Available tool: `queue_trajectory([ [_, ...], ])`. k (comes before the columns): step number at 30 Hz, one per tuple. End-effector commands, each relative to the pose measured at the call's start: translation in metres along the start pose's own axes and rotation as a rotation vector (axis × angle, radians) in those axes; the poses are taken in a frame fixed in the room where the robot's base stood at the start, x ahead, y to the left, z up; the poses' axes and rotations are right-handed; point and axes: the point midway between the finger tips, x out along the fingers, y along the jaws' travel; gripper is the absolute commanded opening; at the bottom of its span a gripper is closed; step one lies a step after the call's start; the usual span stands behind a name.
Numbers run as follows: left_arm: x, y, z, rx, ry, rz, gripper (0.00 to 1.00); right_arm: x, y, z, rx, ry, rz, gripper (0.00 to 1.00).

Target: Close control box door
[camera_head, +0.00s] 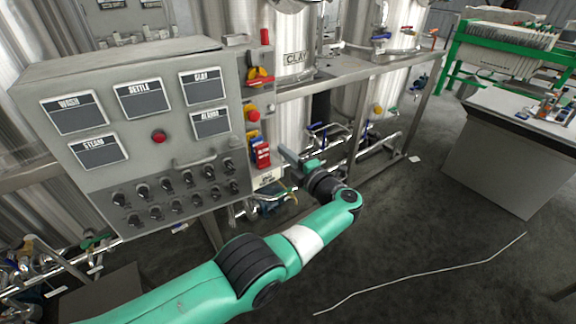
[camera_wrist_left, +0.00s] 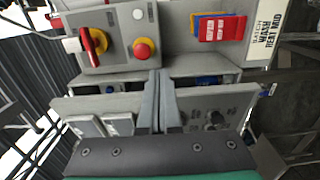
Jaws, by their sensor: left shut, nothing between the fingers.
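The grey control box (camera_head: 222,60) stands at the left in the head view. Its front door (camera_head: 135,165) carries label plates, a red button, several black knobs and a handle (camera_head: 195,160). In the left wrist view the door (camera_wrist_left: 235,103) stands a little apart from the box side (camera_wrist_left: 185,50), with a dark gap between them. My left gripper (camera_head: 287,155) is shut and empty, to the right of the box in the head view. In the left wrist view its fingers (camera_wrist_left: 160,85) lie over the gap area; contact cannot be told. My right gripper is not in view.
Red and yellow switches (camera_head: 260,75) and an emergency button (camera_head: 253,115) stick out from the box side. Steel tanks and pipes (camera_head: 385,150) stand behind. A grey bench (camera_head: 500,160) is at the right. The floor in front is open, with a thin pale line across it.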

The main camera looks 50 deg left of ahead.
Motion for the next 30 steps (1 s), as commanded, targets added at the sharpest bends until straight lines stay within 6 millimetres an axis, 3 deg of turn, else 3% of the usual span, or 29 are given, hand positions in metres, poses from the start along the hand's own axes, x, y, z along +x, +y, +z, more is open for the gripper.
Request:
queue_trajectory([
  [3,-0.005,-0.002,0.004,-0.001,0.000,0.000,0.00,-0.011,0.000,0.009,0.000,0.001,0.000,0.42],
  [11,-0.006,0.002,0.004,0.046,0.000,0.000,0.00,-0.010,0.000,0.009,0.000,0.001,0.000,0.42],
  [15,-0.006,0.004,0.004,0.318,0.006,-0.001,0.00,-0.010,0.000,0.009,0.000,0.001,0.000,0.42],
  [18,-0.006,0.030,0.004,0.562,0.018,0.002,0.00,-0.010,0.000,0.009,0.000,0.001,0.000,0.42],
  [23,-0.017,0.052,-0.010,1.002,0.020,0.003,0.00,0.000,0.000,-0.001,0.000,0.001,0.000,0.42],
  [27,-0.041,0.053,-0.041,1.356,-0.004,0.015,0.00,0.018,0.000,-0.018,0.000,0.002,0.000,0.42],
  [30,-0.059,0.049,-0.072,1.496,-0.031,0.036,0.00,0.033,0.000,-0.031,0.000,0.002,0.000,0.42],
])
